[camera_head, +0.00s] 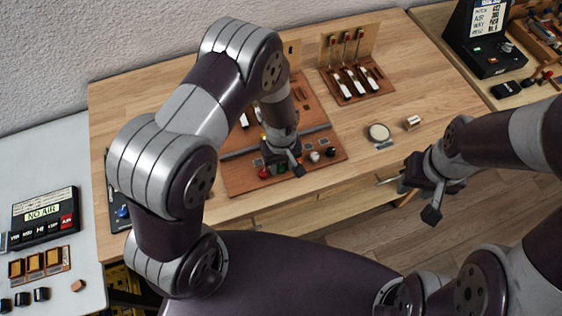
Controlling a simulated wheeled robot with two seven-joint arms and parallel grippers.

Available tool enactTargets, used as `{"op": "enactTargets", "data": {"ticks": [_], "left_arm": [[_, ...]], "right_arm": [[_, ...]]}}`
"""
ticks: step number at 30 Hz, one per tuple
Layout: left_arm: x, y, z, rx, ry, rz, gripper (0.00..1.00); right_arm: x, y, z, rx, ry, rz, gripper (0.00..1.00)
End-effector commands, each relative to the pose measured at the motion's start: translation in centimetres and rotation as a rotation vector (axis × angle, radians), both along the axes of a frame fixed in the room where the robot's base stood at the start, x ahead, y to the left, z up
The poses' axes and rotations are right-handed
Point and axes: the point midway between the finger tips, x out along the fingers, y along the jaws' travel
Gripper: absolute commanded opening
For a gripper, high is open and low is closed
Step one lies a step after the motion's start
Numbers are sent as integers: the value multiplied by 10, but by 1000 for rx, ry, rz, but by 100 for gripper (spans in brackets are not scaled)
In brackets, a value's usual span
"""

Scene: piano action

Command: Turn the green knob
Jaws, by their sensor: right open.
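The green knob (282,168) is mostly hidden behind my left gripper, at the front edge of a brown wooden board. My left gripper (284,162) points down over the row of knobs, right at the green one. I cannot tell whether it touches the knob or how far its fingers are apart. My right gripper (418,195) is open and empty, off the table's front edge at the right.
A red knob (263,172) is left of the green one; a white knob (314,156) and a black knob (330,151) are to its right. A second board (350,84) with hammers stands behind. A round dish (379,132) lies on the table (440,100) at right.

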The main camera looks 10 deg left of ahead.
Motion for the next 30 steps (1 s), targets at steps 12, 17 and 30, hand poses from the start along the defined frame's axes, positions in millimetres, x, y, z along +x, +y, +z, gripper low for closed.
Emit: {"op": "enactTargets", "data": {"ticks": [12, 17, 30], "left_arm": [[0, 0, 1, -1, 1, -1, 0], [0, 0, 1, 0, 1, -3, 0], [0, 0, 1, 0, 1, -29, 0]], "right_arm": [[0, 0, 0, 0, 0, 0, 43], [0, 0, 0, 0, 0, 0, 43], [0, 0, 0, 0, 0, 0, 43]]}}
